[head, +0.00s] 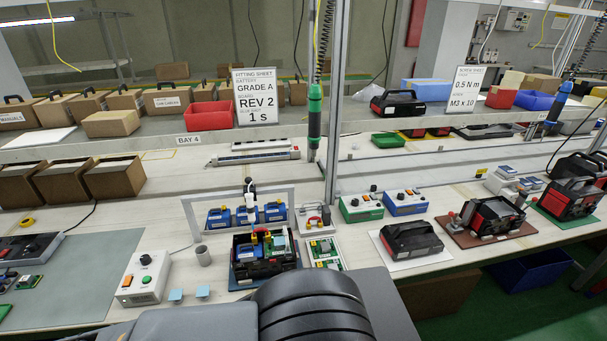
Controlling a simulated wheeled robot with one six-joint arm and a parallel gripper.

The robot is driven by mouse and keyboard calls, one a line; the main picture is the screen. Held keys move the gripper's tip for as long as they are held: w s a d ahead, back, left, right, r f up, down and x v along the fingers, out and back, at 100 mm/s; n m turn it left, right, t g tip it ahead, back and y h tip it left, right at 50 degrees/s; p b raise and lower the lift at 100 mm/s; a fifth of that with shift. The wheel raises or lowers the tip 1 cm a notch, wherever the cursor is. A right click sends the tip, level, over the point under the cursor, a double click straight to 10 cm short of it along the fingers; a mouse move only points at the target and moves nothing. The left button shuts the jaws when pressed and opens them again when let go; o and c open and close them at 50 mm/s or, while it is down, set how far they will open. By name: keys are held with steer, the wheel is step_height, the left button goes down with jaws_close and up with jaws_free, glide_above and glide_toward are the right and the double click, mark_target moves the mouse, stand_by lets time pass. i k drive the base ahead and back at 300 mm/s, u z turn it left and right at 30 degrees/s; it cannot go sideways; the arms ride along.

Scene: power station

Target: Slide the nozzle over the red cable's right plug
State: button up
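An open black power station case (264,272) stands at the middle front of the bench. Boards, blue parts and yellow connectors show inside it. The red cable and its right plug are too small to make out for certain in there. A slim white and black upright tool (250,203) stands just behind the case, in front of a grey frame; it may carry the nozzle, but I cannot tell. My arm (312,305) fills the bottom middle and hides the bench in front of the case. My gripper is not in view.
A white control box (147,279) with orange and green buttons and a small grey cup (203,256) stand left of the case. A tray with green boards (326,254) is close on its right. Blue batteries (247,215) stand behind. A green screwdriver (315,115) hangs above.

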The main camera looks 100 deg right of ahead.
mark_target(249, 191)
steer(key=k, duration=0.75)
steer(key=z, duration=1.6)
steer(key=i, duration=0.5)
steer(key=z, duration=0.05)
